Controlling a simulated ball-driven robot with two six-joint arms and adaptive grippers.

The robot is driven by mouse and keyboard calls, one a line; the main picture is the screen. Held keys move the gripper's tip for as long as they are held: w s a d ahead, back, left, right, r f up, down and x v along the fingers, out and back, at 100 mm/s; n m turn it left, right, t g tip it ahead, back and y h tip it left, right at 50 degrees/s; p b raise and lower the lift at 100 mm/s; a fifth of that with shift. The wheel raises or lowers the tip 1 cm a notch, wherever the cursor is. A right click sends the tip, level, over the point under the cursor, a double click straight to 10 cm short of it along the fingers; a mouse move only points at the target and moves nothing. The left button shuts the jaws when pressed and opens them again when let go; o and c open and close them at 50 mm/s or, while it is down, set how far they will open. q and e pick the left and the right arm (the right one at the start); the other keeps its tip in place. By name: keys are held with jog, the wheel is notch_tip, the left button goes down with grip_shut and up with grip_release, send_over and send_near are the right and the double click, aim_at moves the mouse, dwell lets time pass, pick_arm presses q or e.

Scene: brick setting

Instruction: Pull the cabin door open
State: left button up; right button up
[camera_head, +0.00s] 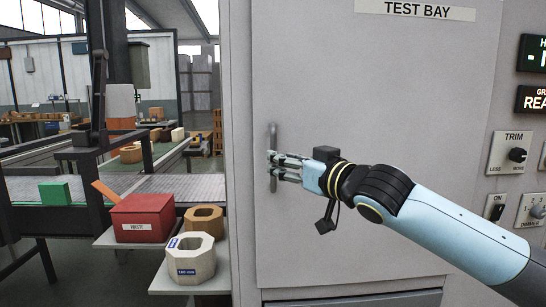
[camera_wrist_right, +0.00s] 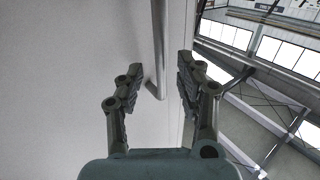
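The pale grey cabin door (camera_head: 375,90) carries a "TEST BAY" label and looks shut, flush with its frame. Its vertical bar handle (camera_head: 272,135) is near the door's left edge. My right gripper (camera_head: 273,163) is at the handle's middle, reaching in from the right. In the right wrist view its two fingers (camera_wrist_right: 158,82) are spread apart, and the handle (camera_wrist_right: 157,40) shows between them, near the fingertips. I cannot tell whether either finger touches the bar. My left gripper is not in view.
Right of the door is a panel with a TRIM knob (camera_head: 517,155) and switches. On the left, a red waste box (camera_head: 143,218) and octagonal blocks (camera_head: 190,262) stand on shelves beside the cabin.

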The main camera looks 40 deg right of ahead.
aim_at(273, 185)
jog(key=shift+w+a, duration=0.15)
jog(key=shift+w, duration=1.9)
jog(key=shift+c, duration=0.4)
grip_shut()
